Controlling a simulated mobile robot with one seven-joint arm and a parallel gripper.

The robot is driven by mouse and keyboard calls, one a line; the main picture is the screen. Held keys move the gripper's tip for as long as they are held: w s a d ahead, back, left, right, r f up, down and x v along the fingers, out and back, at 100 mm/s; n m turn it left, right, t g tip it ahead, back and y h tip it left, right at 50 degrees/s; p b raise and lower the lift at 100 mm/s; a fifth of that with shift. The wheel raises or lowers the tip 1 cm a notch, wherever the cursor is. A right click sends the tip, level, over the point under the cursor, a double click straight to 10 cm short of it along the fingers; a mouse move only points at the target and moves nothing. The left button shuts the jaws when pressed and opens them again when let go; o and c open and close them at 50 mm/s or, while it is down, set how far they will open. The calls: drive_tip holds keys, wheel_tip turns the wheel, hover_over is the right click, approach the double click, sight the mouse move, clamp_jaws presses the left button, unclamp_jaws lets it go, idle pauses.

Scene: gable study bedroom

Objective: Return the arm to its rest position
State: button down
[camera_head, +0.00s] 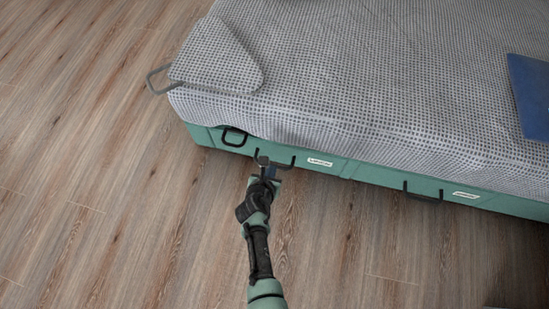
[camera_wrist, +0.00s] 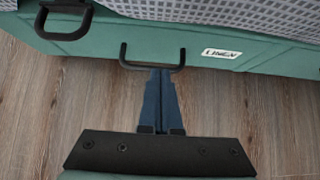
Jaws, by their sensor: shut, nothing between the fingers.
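My arm reaches up from the bottom of the head view toward the side of a bed. My gripper (camera_head: 265,171) is shut and empty at the green drawer front (camera_head: 343,166) under the bed. In the wrist view the two blue fingers (camera_wrist: 161,80) lie together, with their tips by the lower bar of a black handle (camera_wrist: 153,68). I cannot tell whether they touch the handle. The drawer front carries a white label (camera_wrist: 222,53) with dark lettering, to the right of the handle.
The bed (camera_head: 370,70) has a grey patterned cover and a blue item (camera_head: 530,97) at its right. A second black handle (camera_head: 423,192) sits further right, and another (camera_head: 234,137) at the left corner. The wood floor (camera_head: 110,190) is clear left of my arm.

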drive_tip(key=shift+p+v, duration=0.8)
drive_tip(key=shift+v, duration=0.75)
